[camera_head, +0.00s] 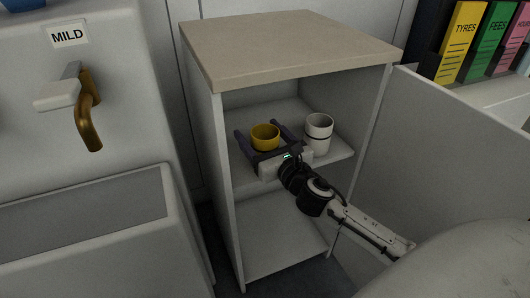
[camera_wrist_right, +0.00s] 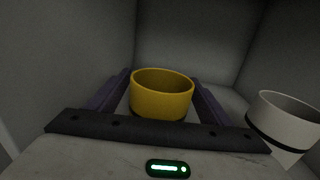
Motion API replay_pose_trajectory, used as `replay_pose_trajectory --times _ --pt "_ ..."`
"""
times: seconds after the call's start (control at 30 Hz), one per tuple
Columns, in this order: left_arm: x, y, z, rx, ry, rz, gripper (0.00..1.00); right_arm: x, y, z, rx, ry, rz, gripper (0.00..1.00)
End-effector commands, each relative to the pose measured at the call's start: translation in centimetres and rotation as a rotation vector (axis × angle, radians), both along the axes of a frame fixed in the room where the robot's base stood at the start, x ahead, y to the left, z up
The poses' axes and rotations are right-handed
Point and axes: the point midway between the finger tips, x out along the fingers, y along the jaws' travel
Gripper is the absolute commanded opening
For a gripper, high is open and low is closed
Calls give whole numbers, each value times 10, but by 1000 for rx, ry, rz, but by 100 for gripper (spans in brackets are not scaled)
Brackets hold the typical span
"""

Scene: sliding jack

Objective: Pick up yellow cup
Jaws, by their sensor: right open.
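The yellow cup (camera_head: 265,136) stands upright on the upper shelf inside the open cabinet in the head view. It also shows in the middle of the right wrist view (camera_wrist_right: 161,94). My right gripper (camera_head: 264,133) reaches into the cabinet, open, with one finger on each side of the yellow cup. In the wrist view the fingers (camera_wrist_right: 164,88) flank the cup with small gaps that I cannot measure. The cup's lower part is hidden behind the gripper's front bar. My left gripper is not in view.
A white cup with a dark band (camera_head: 318,133) stands just right of the yellow cup on the shelf (camera_head: 338,153). The cabinet (camera_head: 225,190) has side walls close by and a beige top (camera_head: 290,45). Its open door (camera_head: 450,150) is on the right. A dispenser (camera_head: 80,100) stands left.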

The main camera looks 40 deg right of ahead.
Motion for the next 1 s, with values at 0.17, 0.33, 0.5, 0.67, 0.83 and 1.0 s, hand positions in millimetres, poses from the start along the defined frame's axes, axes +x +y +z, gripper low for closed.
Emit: replay_pose_trajectory --times 0.17,0.33,0.5,0.67,0.83,1.0 --pt "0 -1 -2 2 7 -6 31 10 -1 0 0 0 1 73" --pt "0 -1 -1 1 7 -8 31 9 -1 0 0 1 1 73" --pt "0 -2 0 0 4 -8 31 9 -1 0 0 1 1 45" --pt "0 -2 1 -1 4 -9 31 9 -1 0 1 1 1 33" --pt "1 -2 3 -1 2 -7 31 9 -1 3 0 0 1 33" --pt "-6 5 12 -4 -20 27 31 9 -1 29 -2 -2 2 33"
